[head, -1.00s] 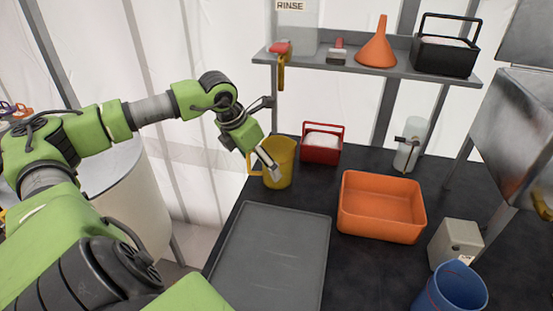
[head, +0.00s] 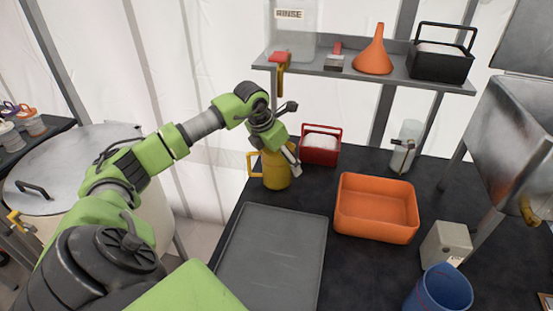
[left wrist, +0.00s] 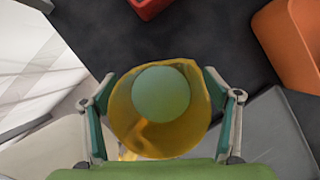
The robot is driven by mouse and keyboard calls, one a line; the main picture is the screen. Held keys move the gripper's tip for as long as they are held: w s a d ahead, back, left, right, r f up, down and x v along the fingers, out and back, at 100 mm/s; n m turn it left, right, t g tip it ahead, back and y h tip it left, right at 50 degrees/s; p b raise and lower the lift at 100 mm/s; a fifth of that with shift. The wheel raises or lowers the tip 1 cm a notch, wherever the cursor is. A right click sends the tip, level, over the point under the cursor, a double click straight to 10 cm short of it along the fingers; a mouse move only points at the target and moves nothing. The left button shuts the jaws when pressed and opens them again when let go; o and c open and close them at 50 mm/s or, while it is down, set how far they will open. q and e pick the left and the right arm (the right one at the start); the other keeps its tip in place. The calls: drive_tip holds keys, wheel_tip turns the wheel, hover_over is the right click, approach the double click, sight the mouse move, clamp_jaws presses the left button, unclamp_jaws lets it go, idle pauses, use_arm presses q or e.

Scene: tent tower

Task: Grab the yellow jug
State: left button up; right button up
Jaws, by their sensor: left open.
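The yellow jug (head: 276,174) stands upright at the back left of the dark table, its handle toward the left. My left gripper (head: 284,151) is over the jug in the head view and partly hides its top. In the left wrist view the jug's round mouth (left wrist: 187,130) lies between the two open fingers of my left gripper (left wrist: 160,84), one finger on each side. A round greenish area shows inside the jug; I cannot tell what it is. Whether the fingers touch the jug is not clear. My right gripper is not in view.
A red caddy (head: 320,150) stands close right of the jug. An orange bin (head: 377,228) and a grey tray (head: 270,270) lie nearer. A metal shelf (head: 365,75) with an orange funnel (head: 374,55) spans the back. A blue bucket (head: 440,290) is at the front right.

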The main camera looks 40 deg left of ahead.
use_arm(q)
drive_tip(key=shift+f, duration=0.2)
drive_tip(key=c, duration=1.5)
drive_tip(key=shift+r, duration=0.1)
drive_tip(key=shift+c, duration=0.9)
drive_tip(key=shift+a+r, duration=0.1)
drive_tip(key=shift+a, duration=0.05)
